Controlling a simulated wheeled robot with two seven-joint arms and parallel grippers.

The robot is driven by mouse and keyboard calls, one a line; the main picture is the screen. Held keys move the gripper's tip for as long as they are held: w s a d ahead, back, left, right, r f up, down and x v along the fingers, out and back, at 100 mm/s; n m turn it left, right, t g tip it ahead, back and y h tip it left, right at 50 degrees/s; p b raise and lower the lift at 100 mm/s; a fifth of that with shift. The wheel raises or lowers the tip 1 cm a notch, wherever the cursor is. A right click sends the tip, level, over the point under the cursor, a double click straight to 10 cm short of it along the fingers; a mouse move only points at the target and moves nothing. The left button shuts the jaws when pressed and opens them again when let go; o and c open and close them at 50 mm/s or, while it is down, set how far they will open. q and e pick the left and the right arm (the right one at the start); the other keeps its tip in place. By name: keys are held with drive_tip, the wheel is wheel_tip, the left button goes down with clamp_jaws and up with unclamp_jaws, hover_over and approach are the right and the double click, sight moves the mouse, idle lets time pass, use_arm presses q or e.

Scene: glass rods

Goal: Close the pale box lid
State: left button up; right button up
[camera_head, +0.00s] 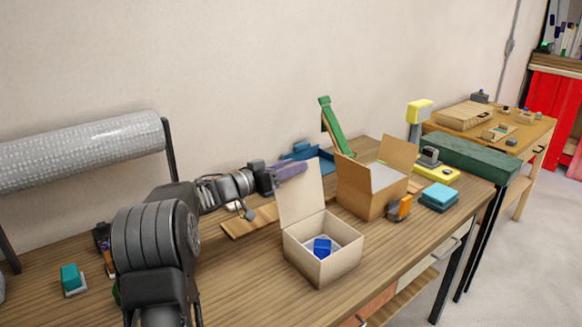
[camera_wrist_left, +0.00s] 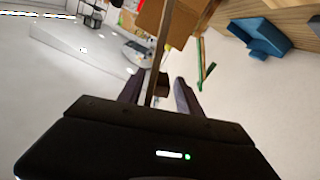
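The pale box (camera_head: 318,268) stands on the wooden table with a blue block (camera_head: 322,246) inside. Its lid (camera_head: 302,197) stands up open at the back left side of the box. My left gripper (camera_head: 291,170) reaches in from the left to the lid's upper edge, with purple fingers; whether it touches the lid I cannot tell. In the left wrist view the fingers of my left gripper (camera_wrist_left: 160,92) stand apart, with a thin brown edge seen between them that I cannot identify. My right gripper is not in view.
An open brown cardboard box (camera_head: 368,194) stands right of the pale box, with an orange item (camera_head: 400,207) and teal block (camera_head: 439,194) beyond. A blue tray (camera_head: 318,160) and green post (camera_head: 336,125) are behind. The table front right is clear.

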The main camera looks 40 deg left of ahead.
use_arm(q)
clamp_jaws()
idle(1.2)
